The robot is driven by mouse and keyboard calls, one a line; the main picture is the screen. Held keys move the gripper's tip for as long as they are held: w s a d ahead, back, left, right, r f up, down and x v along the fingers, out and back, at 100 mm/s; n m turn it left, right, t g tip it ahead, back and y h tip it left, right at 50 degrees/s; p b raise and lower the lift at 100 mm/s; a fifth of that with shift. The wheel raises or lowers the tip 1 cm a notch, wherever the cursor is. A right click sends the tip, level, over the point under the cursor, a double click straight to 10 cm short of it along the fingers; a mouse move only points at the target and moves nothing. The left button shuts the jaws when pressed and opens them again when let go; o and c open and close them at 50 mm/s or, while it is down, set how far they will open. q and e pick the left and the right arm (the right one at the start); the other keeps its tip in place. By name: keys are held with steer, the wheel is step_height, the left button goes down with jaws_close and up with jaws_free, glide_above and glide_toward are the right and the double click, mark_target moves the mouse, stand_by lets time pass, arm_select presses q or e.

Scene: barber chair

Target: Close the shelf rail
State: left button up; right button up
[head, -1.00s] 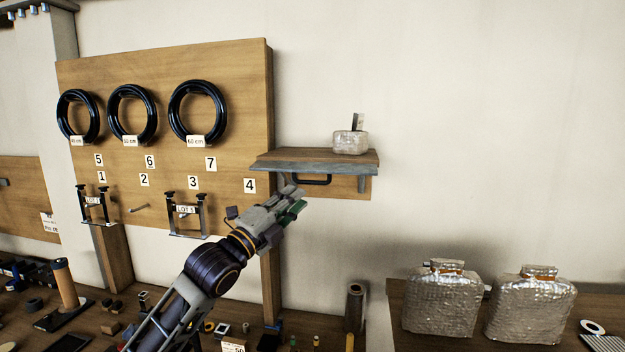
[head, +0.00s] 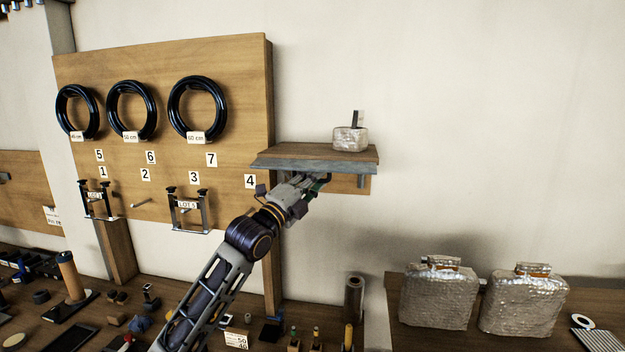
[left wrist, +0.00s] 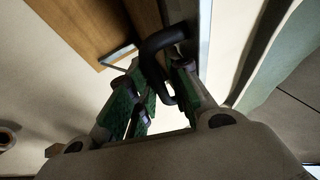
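The wooden shelf (head: 300,164) with a grey metal front edge is fixed to the wall right of the pegboard. In the left wrist view, the black curved rail (left wrist: 164,38) hangs from the shelf's underside. My left gripper (head: 316,184) is just under the shelf and hides most of the rail in the head view. The left wrist view shows its green-padded fingers (left wrist: 160,85) apart, one on each side of the rail. I cannot tell whether either finger touches it. My right gripper is in neither view.
A wrapped block (head: 350,139) stands on the shelf. The pegboard (head: 235,110) with black coils is at left. Two silvery wrapped packages (head: 438,297) stand on the right bench. The wall right of the shelf is clear.

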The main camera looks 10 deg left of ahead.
mark_target(315, 165)
arm_select(q)
steer(key=shift+c, duration=0.2)
jaws_close()
